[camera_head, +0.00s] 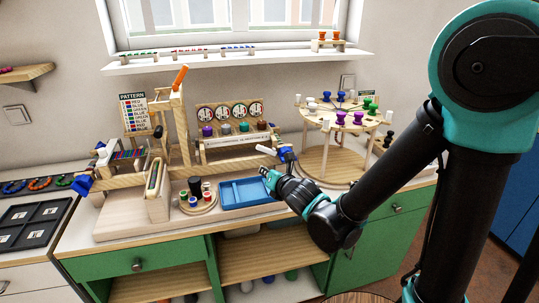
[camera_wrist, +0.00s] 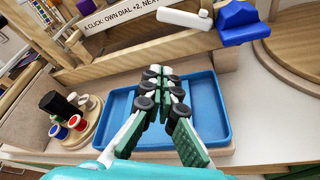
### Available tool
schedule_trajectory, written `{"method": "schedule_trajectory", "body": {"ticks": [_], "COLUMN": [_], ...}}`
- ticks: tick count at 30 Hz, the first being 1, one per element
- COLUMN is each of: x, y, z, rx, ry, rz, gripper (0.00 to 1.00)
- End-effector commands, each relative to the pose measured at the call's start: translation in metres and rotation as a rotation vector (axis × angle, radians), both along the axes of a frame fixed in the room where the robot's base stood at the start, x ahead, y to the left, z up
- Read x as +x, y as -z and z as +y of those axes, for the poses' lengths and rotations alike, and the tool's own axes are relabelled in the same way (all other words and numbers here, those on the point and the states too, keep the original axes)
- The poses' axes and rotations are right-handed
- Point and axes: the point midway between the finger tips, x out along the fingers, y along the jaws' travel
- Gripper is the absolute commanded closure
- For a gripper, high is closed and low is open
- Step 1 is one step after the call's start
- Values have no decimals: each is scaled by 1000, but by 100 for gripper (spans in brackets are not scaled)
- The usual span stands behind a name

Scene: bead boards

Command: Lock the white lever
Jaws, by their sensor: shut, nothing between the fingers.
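The white lever (camera_head: 266,150) is a short rounded white bar at the right end of the wooden dial stand. In the wrist view the white lever (camera_wrist: 184,18) lies nearly level at the top, just left of a dark blue block (camera_wrist: 237,22). My gripper (camera_head: 266,172) is in front of and below the lever, apart from it. In the wrist view my gripper (camera_wrist: 163,76) has its fingers together and empty, above the light blue tray (camera_wrist: 222,112). Whether the lever is locked cannot be told.
A round holder (camera_head: 197,204) with coloured spools and dark cylinders stands left of the tray. A two-tier round stand (camera_head: 325,168) with coloured pegs is at right. A wooden frame with an orange handle (camera_head: 180,77) rises at left. The counter front right of the tray is clear.

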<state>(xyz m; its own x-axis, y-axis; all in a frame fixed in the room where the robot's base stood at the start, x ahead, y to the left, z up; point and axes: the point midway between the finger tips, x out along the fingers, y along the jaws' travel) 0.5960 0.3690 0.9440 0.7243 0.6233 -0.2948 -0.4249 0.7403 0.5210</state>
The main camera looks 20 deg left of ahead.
Motion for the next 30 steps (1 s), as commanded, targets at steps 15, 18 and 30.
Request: {"method": "schedule_trajectory", "body": {"ticks": [15, 18, 30], "x": [0, 6, 49], "y": [0, 2, 20], "z": [8, 14, 52], "rx": [-15, -15, -14], "ry": [-22, -21, -20], "rz": [-25, -24, -24], "gripper": [100, 100, 100]}}
